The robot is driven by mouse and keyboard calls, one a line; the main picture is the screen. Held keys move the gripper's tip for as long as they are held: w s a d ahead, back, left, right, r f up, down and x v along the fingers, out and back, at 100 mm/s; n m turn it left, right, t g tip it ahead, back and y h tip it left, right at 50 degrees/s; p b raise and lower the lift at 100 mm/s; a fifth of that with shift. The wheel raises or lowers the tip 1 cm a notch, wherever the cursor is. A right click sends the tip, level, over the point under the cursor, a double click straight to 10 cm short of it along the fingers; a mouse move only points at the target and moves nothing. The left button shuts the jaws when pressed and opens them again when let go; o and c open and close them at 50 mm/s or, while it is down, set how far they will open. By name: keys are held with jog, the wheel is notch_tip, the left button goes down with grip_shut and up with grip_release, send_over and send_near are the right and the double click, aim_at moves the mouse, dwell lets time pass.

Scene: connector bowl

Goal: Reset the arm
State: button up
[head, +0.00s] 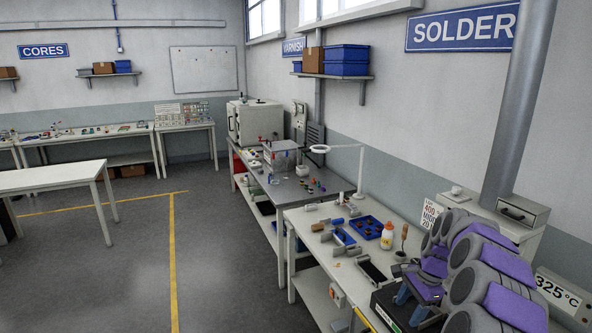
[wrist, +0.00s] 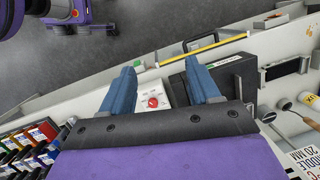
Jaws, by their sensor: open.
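My arm, purple and grey, fills the lower right of the head view, over the near end of the solder bench (head: 340,268). My gripper (wrist: 160,68) shows in the wrist view with its two blue fingers spread wide apart. Nothing is held between them. A white box with a red knob (wrist: 153,102) shows below, in the gap between the fingers. A black box (wrist: 238,75) lies beyond the right finger and is partly hidden by it. In the head view the blue fingers are partly visible beside the purple arm links.
A rack of coloured packs (wrist: 22,150) is at lower left in the wrist view. The floor (head: 110,245) left of the bench is clear.

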jog(key=s+a+r+n+b, duration=0.1)
jog(key=s+a+r+n, duration=0.15)
jog(key=s+a, duration=0.25)
jog(key=s+a+r+n+g+b, duration=0.1)
jog(key=s+a+r+n, duration=0.15)
jog(key=s+a, duration=0.3)
jog(key=s+a+r+n+b, duration=0.1)
jog(key=s+a+n, duration=0.3)
jog(key=s, duration=0.2)
jog(key=s+f+n+h+b, duration=0.1)
jog(key=s+f+n, duration=0.2)
jog(key=s, duration=1)
jog(key=s+a+f+n+g+h+b, duration=0.1)
jog(key=s+f+n+b, duration=0.1)
jog(key=s, duration=1.1)
jog(key=shift+s+a+f+n+h, duration=0.15)
jog(key=shift+a+f+n+h, duration=0.15)
jog(key=shift+f+n, duration=0.3)
jog(key=shift+c, duration=0.2)
